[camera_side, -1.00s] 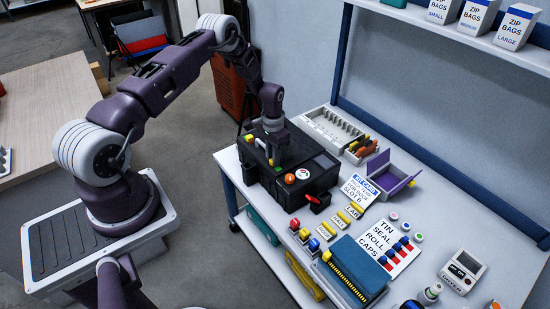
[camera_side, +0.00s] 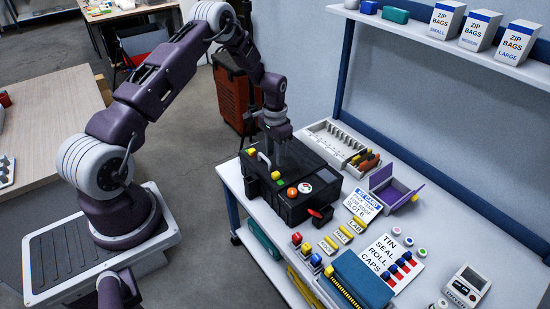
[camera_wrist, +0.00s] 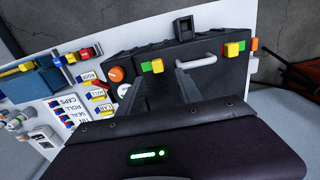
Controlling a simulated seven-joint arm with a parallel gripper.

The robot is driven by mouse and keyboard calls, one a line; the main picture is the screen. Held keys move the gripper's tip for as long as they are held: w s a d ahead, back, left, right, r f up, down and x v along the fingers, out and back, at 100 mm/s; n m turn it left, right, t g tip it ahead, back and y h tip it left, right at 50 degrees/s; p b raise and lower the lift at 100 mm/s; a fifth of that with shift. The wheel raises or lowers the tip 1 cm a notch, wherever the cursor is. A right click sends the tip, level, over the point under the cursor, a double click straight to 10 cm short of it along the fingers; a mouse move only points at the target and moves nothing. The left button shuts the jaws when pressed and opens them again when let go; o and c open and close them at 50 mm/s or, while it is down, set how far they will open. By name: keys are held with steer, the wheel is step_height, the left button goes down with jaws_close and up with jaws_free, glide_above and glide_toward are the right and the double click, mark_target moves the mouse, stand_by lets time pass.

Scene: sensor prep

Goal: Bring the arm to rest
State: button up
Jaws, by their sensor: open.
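My gripper (camera_side: 287,152) points down over a black case (camera_side: 299,208) on the white bench, in the side view. Its dark fingers are hard to tell from the case top there. In the wrist view, my gripper (camera_wrist: 167,72) is open, with its two fingers apart and nothing seen between them. The case (camera_wrist: 215,68) lies beyond the fingers, with a pale handle (camera_wrist: 197,62), yellow latches (camera_wrist: 157,66) and an orange knob (camera_wrist: 117,74). I cannot tell the exact gap between fingertips and case.
To the case's right are a long white tray (camera_side: 318,128), a purple-lidded box (camera_side: 400,197) and a label sheet (camera_side: 388,262). Blue and yellow small parts and a teal box (camera_side: 362,278) are at the front. A shelf with zip-bag boxes (camera_side: 447,20) hangs above.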

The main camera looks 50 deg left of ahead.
steer(key=s+d+r+t, duration=0.15)
steer(key=d+r, duration=0.25)
steer(key=r, duration=0.5)
steer(key=s+d+r, duration=0.2)
steer(key=d+r, duration=0.1)
steer(key=r, duration=0.6)
steer(key=s+d+r+t, duration=0.15)
steer(key=d+r, duration=0.25)
steer(key=r, duration=0.4)
steer(key=s+d+r, duration=0.5)
steer(key=s+r, duration=0.3)
steer(key=s, duration=0.2)
steer(key=s+d+t, duration=0.2)
steer(key=s+d, duration=0.2)
steer(key=s, duration=1)
steer(key=shift+s+r+t, duration=0.2)
steer(key=shift+t, duration=0.1)
